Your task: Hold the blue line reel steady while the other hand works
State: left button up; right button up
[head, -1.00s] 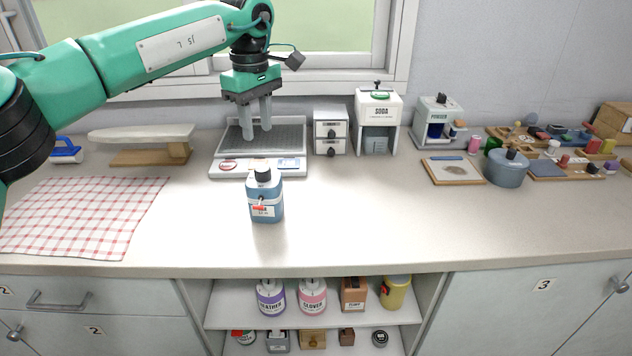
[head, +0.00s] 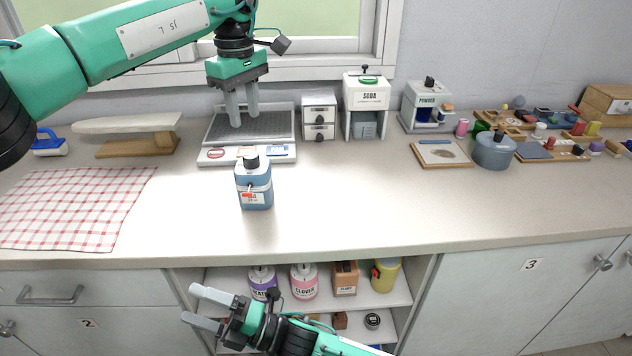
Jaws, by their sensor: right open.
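I cannot make out a thing that is clearly a blue line reel. A blue bottle (head: 254,186) with a black cap and a white and red label stands upright on the counter. A small blue and white item (head: 47,143) lies at the far left of the counter; its kind is unclear. My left gripper (head: 243,119) points down over the grey scale-like plate, behind the bottle, with its fingers apart and nothing between them. My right gripper (head: 190,304) is open and empty, low in front of the counter, pointing left.
A checked cloth (head: 70,207) and a sleeve board (head: 128,124) are at left. The scale-like tray (head: 212,156), drawers (head: 319,120), soda dispenser (head: 367,100) and powder dispenser (head: 425,105) stand along the back. A blue-grey pot (head: 494,151) is at right. The counter's middle right is clear.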

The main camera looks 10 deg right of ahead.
jog(key=w+d+r+n+g+y, duration=0.1)
jog(key=w+d+r+n, duration=0.1)
jog(key=d+r+n, duration=0.6)
jog(key=w+d+r+n+y, duration=0.1)
jog(key=d+r+n+y, duration=0.1)
jog(key=d+r+n, duration=0.45)
jog(key=n+g+h, duration=0.3)
jog(key=n+h, duration=0.2)
jog(key=h, duration=0.2)
send_near(255, 181)
jog(key=w+d+f, duration=0.3)
jog(key=shift+d, duration=0.15)
jog(key=shift+w+f, duration=0.1)
jog(key=shift+a, duration=0.4)
jog(key=x, duration=1.2)
jog(key=shift+w+a, duration=0.2)
jog(key=shift+a, duration=0.15)
